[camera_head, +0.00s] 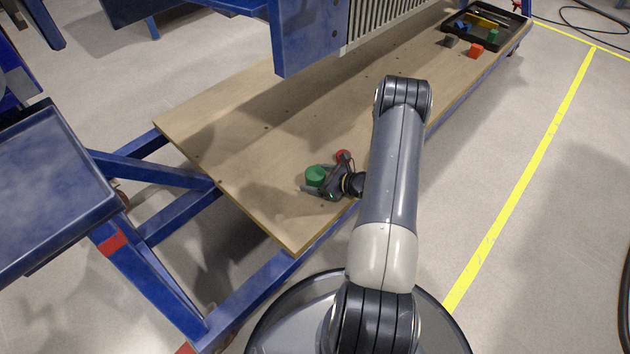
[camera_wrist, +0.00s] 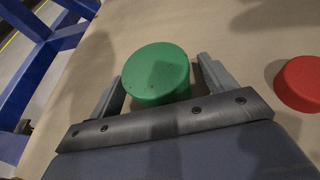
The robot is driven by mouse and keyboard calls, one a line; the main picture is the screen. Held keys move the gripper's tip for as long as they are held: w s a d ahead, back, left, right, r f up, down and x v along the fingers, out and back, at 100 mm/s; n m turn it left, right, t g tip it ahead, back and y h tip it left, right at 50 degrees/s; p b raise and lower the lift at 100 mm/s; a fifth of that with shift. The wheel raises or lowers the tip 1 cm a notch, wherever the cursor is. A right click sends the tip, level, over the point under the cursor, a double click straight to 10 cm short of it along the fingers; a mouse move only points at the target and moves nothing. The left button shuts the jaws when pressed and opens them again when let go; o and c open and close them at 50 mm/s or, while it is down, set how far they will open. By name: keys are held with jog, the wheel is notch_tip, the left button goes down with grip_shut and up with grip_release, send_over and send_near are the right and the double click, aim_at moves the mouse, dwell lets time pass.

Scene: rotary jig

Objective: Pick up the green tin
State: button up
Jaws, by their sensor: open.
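The green tin (camera_head: 315,176) is a short round cylinder on the wooden board near its front left end. In the wrist view the green tin (camera_wrist: 156,74) lies between the two fingers of my gripper (camera_wrist: 160,88). The gripper is open, with a finger on each side of the tin. The left finger looks very close to the tin's side; I cannot tell whether it touches. In the head view my gripper (camera_head: 318,187) is low over the board at the tin, partly hidden by my own wrist.
A red round piece (camera_wrist: 301,82) lies right of the gripper; it also shows in the head view (camera_head: 343,156). A blue frame (camera_head: 310,38) overhangs the board.

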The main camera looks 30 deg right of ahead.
jog(key=shift+w+a, duration=0.1)
jog(key=shift+w, duration=0.05)
jog(key=c, duration=1.1)
